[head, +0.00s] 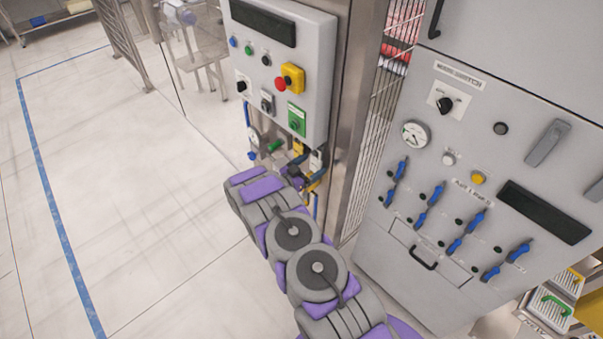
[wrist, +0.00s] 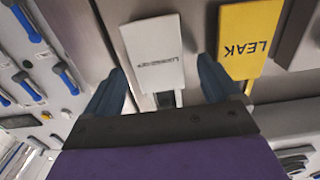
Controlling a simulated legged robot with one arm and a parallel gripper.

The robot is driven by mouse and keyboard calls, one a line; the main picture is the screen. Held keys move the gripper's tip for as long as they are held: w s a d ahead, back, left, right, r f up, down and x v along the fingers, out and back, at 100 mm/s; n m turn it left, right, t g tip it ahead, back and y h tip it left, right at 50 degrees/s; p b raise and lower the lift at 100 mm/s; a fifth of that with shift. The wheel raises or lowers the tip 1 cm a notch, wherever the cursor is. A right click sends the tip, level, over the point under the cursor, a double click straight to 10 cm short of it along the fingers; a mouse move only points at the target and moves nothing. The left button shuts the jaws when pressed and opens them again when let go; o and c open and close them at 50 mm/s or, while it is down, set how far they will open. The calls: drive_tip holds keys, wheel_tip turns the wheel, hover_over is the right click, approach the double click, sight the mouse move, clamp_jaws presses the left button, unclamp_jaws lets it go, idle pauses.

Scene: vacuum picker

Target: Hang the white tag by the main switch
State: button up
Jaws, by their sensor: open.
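A white tag (wrist: 155,45) with small dark print, upside down in the wrist view, hangs between the two dark blue fingers of my gripper (wrist: 163,85). My gripper is open, with a finger on each side of the tag; I cannot tell whether either touches it. In the head view the white tag (head: 316,160) seems to hang below the grey control box, and my gripper (head: 297,180) is beside it, partly hidden by my arm. Which control is the main switch is unclear; the box has a green-plated switch (head: 297,119) and a black knob (head: 267,101).
A yellow tag (wrist: 248,40) reading LEAK hangs close beside the white tag. A red button on a yellow base (head: 290,79) sticks out of the box. A grey cabinet (head: 400,255) with blue-handled levers stands right. Open floor (head: 140,190) lies left.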

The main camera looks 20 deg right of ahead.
drive_tip(key=shift+w+d, duration=0.15)
drive_tip(key=shift+d, duration=0.35)
drive_tip(key=c, duration=1.1)
drive_tip(key=shift+r, duration=0.1)
drive_tip(key=shift+c, duration=0.2)
drive_tip(key=shift+r, duration=0.15)
drive_tip(key=shift+r, duration=0.25)
drive_tip(key=shift+a, duration=0.15)
drive_tip(key=shift+v, duration=2.4)
